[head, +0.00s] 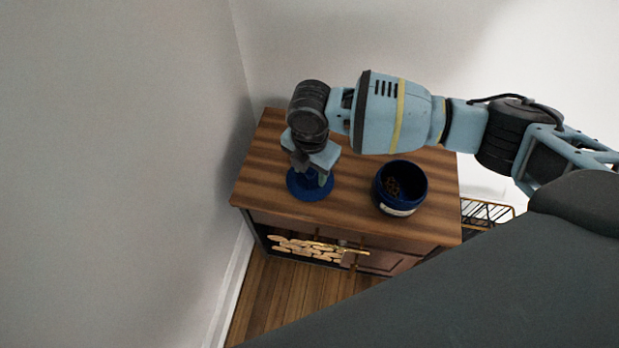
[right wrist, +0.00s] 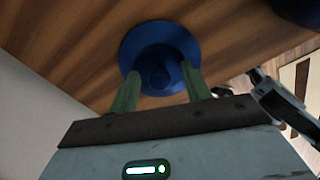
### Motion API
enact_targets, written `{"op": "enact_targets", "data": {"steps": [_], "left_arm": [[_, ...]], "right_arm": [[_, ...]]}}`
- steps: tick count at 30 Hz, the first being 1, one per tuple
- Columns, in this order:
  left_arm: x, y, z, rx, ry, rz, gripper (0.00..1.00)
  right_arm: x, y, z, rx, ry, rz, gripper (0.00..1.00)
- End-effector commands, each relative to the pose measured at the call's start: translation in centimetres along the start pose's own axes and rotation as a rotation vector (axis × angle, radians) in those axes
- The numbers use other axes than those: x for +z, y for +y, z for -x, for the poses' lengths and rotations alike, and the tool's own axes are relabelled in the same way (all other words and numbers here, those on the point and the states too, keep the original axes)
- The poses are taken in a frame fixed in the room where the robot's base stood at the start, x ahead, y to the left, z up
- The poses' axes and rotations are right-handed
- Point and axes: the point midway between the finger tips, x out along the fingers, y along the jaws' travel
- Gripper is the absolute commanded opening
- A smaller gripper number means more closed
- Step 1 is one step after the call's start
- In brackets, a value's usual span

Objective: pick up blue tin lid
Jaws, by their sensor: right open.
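The blue tin lid (head: 303,188) lies on the wooden cabinet top, left of the tin. It is a round disc with a raised middle, which also shows in the right wrist view (right wrist: 150,38). My right gripper (head: 318,178) is directly over the lid, pointing down. In the right wrist view its two green fingers (right wrist: 158,88) are apart, one on each side of the lid's raised middle. I cannot tell whether they touch it. The blue tin (head: 384,203) stands open on the right, with brown pieces inside. My left gripper is not in view.
The wooden cabinet (head: 350,176) stands in a corner between pale walls, with cut logs (head: 300,247) in an opening below its top. A wire rack (head: 485,212) is at the cabinet's right. The top's back left is clear.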

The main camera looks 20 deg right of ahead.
Motion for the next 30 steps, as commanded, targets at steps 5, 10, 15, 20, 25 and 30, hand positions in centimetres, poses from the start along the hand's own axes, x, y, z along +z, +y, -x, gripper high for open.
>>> {"op": "enact_targets", "data": {"steps": [5, 10, 15, 20, 25, 30], "left_arm": [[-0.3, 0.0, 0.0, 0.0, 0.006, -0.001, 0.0], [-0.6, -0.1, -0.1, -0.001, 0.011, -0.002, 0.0], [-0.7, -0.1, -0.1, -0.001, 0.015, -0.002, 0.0], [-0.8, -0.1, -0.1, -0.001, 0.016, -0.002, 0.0], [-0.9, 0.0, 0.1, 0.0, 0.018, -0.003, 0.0], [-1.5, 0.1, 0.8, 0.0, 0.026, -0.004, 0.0]], "right_arm": [[0.0, 0.0, 0.1, 0.001, 0.0, 0.0, 0.47], [0.0, 0.0, 0.1, 0.001, 0.0, 0.0, 0.24], [0.0, 0.0, 0.1, 0.001, 0.0, 0.0, 0.02], [0.0, 0.0, 0.1, 0.001, 0.0, 0.0, 0.0], [0.0, 0.1, 0.8, 0.003, -0.001, 0.0, 0.0], [0.1, 0.1, 3.6, 0.005, -0.002, 0.0, 0.0]]}}
